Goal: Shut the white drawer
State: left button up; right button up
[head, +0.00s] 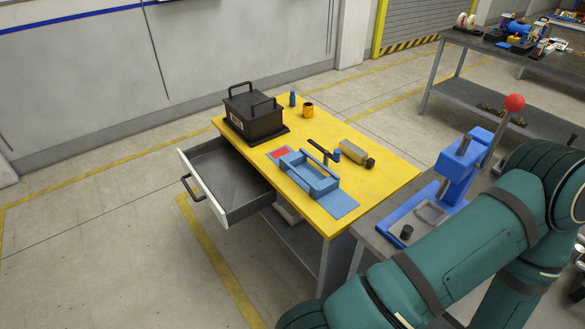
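The white drawer (203,188) hangs under the left side of the yellow-topped table and is pulled well out. Its front panel is white, with a dark handle (188,187) on the outside, and its grey inside looks empty. A green arm of mine crosses the lower right of the head view, but no gripper shows on it. My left gripper and my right gripper are both out of view. Nothing is seen touching the drawer or its handle.
A blue press (458,168) with a red knob stands at right. The floor left of the drawer is clear.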

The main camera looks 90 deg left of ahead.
aim_at(235, 190)
jog(key=u, duration=0.45)
jog(key=j+u, duration=0.1)
jog(key=u, duration=0.8)
jog(key=j+u, duration=0.1)
jog(key=u, duration=0.8)
jog(key=j+u, duration=0.1)
jog(key=u, duration=1.25)
jog(key=i+j, duration=0.2)
jog(key=i, duration=0.25)
jog(key=i+j+z, duration=0.1)
jog(key=i, duration=0.4)
